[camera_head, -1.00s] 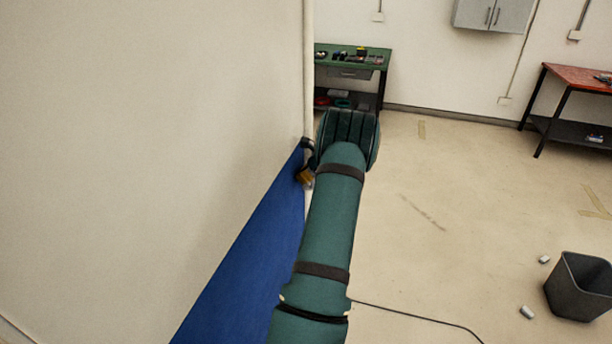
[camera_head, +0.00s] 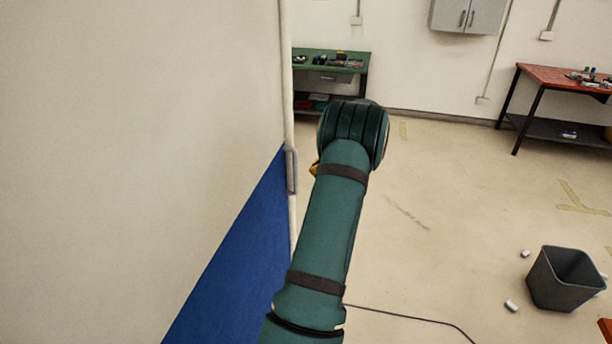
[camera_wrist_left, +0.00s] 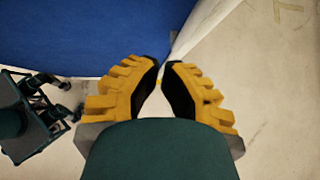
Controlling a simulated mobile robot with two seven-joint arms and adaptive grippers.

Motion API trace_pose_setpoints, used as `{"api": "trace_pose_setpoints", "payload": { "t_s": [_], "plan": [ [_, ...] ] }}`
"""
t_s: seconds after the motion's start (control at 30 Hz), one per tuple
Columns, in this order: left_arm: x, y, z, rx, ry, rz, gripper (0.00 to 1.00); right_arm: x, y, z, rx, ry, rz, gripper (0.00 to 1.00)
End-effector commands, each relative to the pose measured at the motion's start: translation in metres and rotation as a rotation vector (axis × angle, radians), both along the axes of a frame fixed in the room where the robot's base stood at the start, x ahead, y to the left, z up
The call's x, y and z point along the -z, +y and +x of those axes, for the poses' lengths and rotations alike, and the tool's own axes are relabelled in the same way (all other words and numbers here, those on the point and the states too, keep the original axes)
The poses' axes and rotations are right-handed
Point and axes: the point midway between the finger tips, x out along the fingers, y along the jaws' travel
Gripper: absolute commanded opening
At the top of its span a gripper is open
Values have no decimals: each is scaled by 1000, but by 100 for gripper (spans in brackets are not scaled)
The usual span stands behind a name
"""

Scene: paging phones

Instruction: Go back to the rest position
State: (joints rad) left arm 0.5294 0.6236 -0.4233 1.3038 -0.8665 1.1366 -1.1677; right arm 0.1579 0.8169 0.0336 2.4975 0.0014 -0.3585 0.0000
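My left arm reaches forward through the middle of the head view. Its gripper (camera_head: 314,169) is mostly hidden behind the wrist, with only a bit of yellow showing. In the left wrist view the two yellow fingers with black pads (camera_wrist_left: 160,66) lean toward each other with a narrow gap, and nothing shows held between them. The gripper is apart from the grey handle (camera_head: 291,170) on the edge of the large cream and blue door panel (camera_head: 200,130). My right gripper is not identifiable in either view.
The panel fills the left side; its blue part shows in the wrist view (camera_wrist_left: 80,35). A green workbench (camera_head: 330,64) and a red table (camera_head: 560,78) stand at the back. A dark bin (camera_head: 562,280) stands at right, with a cable (camera_head: 410,320) nearer. The middle floor is clear.

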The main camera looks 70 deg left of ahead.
Motion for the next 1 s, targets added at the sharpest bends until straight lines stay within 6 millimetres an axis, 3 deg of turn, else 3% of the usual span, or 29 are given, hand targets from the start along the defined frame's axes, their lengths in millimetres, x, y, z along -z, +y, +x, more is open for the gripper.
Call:
{"api": "trace_pose_setpoints", "payload": {
  "t_s": [0.37, 0.47, 0.57, 0.67, 0.77, 1.0],
  "plan": [
    [-6, -5, 6, 0, -1, -1, 0, 0, 0, 0, 0, 0, 0, 0],
    [3, -10, 11, 6, -16, -11, 0, 2, 0, 0, 0, 0, 0, 0],
    [30, -29, 26, 18, -67, -43, 0, 7, 0, 0, 0, 0, 0, 0],
    [73, -63, 48, 26, -156, -98, 0, 14, 1, 0, -2, 2, -1, 0],
    [120, -110, 73, 17, -264, -166, 0, 23, 1, -1, -2, 3, -2, 0],
    [215, -242, 110, -90, -492, -348, 0, 42, 2, -1, -3, 5, -4, 0]
  ]
}}
